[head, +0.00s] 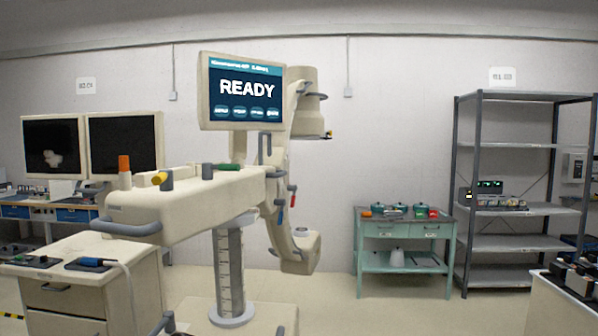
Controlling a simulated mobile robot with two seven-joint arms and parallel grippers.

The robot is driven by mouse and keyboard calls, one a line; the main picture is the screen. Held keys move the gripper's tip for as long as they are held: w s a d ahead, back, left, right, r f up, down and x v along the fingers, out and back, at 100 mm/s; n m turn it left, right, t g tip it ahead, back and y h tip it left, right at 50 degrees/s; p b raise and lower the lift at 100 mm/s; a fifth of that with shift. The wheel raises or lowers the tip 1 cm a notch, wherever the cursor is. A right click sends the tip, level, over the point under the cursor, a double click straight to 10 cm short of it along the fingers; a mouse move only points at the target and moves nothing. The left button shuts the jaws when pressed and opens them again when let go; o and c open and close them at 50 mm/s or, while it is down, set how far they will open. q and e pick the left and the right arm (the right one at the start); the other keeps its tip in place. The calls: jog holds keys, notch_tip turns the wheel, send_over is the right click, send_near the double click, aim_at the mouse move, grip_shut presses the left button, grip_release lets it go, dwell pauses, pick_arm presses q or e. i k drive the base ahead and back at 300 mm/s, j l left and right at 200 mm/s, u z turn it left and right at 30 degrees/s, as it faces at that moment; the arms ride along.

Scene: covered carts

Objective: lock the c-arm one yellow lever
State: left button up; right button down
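The cream C-arm machine (190,205) stands left of the middle, with its screen (240,90) reading READY. A short yellow lever or knob (159,179) sits on top of its body, beside a grey upright post (167,180). The yellow part lies roughly level and points left. I cannot tell from here whether it is locked. Nearby on the machine are an orange-topped post (124,165), a green handle (227,167) and a red lever (293,197). Neither of my grippers shows in the head view.
A cream drawer cabinet (65,290) with a blue-handled probe on top stands at front left. Two dark monitors (122,143) are behind it. A green cart (405,261) and a grey shelf rack (515,150) stand right. Open floor (370,310) lies between the machine and the right-hand counter.

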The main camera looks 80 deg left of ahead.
aim_at(164, 178)
jog(key=k+j+u, duration=0.35)
jog(key=k+j, duration=0.15)
jog(key=k, duration=0.15)
jog(key=k+j+u, duration=0.15)
jog(key=j+u, duration=0.15)
jog(key=k+j+u, duration=0.1)
jog(key=j+u, duration=0.4)
jog(key=j, duration=0.25)
jog(key=i+j+u, duration=0.2)
jog(key=j, duration=0.25)
jog(key=k, duration=0.1)
